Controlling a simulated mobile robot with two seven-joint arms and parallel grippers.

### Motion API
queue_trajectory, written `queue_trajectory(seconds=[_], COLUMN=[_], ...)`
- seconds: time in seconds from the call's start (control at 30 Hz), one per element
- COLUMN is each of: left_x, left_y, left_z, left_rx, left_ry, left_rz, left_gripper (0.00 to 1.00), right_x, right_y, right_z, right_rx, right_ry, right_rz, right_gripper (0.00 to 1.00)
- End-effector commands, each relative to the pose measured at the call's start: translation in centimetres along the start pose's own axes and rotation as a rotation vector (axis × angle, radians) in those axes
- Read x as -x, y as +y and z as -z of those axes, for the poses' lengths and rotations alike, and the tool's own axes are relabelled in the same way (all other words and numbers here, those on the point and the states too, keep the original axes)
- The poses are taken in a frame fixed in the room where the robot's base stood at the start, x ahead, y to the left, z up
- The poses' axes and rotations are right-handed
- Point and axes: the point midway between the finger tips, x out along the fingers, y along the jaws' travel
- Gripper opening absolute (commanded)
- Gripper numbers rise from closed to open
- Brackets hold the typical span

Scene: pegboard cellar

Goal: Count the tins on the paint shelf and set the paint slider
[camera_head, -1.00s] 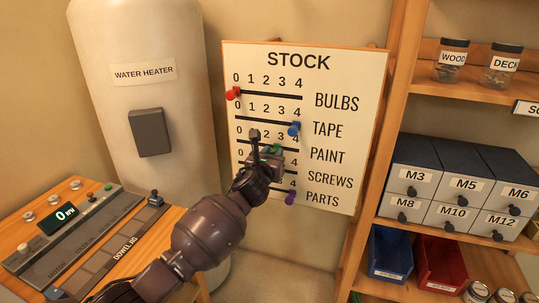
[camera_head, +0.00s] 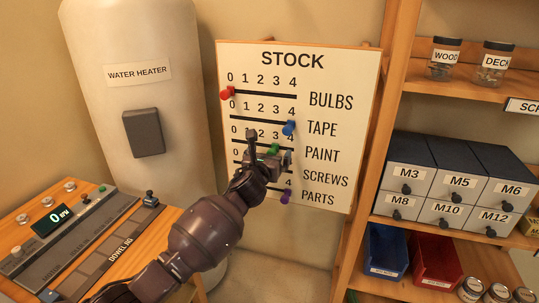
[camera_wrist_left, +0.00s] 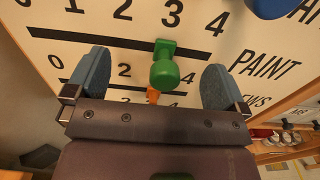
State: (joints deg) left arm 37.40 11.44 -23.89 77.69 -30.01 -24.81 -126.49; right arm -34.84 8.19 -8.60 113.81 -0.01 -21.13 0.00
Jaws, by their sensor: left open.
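The white STOCK board (camera_head: 330,85) hangs in front of me with labelled slider rows. The green paint slider (camera_wrist_left: 165,70) sits on the PAINT line, just below and slightly left of the printed 3. It also shows in the head view (camera_head: 273,149), partly behind my gripper. My left gripper (camera_head: 268,154) is open at the board. In the wrist view its blue-grey fingers (camera_wrist_left: 157,86) stand on either side of the green slider, with gaps on both sides. I cannot make out a paint shelf label or countable paint tins. My right gripper is not in view.
The red bulbs slider (camera_head: 227,93) is at 0; the blue tape slider (camera_head: 289,127) is near 4. An orange slider (camera_wrist_left: 153,96) lies just below the green one. A wooden rack (camera_head: 395,75) stands right, a water heater (camera_head: 140,110) left, a control panel (camera_head: 75,225) lower left.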

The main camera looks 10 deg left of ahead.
Motion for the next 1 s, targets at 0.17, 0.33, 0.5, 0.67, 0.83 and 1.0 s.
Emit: queue_trajectory(seconds=[0.17, 0.33, 0.5, 0.67, 0.83, 1.0], left_x=[0.3, 0.5, 1.4, 2.4, 3.5, 4.6], left_y=[0.0, 0.0, 0.1, 0.1, 0.0, 0.1], left_z=[-0.2, -0.1, -0.3, -0.3, -0.2, -0.2], left_rx=[0.0, 0.0, 0.0, 0.0, 0.0, 0.0], left_ry=[-0.001, -0.001, -0.001, -0.001, 0.001, 0.0], left_rz=[0.001, 0.001, 0.0, 0.0, 0.0, 0.0], left_gripper=[1.0, 1.0, 1.0, 1.0, 1.0, 1.0], right_x=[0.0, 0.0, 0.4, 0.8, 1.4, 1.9], right_y=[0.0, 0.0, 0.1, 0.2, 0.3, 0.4], right_z=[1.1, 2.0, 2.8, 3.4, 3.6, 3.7], right_rx=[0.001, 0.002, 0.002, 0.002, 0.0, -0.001], right_ry=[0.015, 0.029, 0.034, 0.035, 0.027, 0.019], right_rz=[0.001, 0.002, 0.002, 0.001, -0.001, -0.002], right_gripper=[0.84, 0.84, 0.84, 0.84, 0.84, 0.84])
